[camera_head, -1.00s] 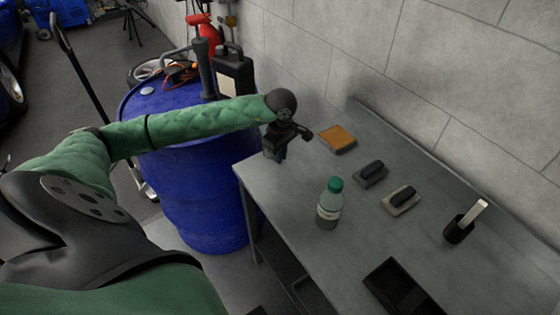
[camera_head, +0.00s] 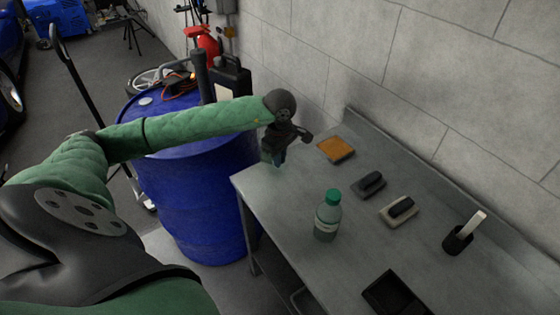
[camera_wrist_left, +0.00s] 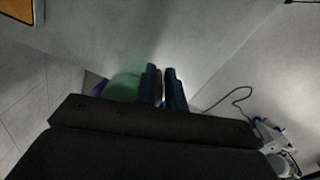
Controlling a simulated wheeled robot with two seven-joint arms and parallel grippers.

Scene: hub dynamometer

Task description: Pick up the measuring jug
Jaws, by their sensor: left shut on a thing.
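My left gripper (camera_head: 279,160) is over the far left end of the grey table, its fingers pointing down. Its two dark blue fingers (camera_wrist_left: 166,85) are close together in the left wrist view. A see-through, greenish thing, apparently the measuring jug (camera_wrist_left: 124,86), is at the fingers in that view. In the head view it shows as a small pale green patch (camera_head: 267,156) beside the fingers. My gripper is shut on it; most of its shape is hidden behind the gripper. My right gripper is not in view.
A blue barrel (camera_head: 205,205) stands left of the table. A wall is behind.

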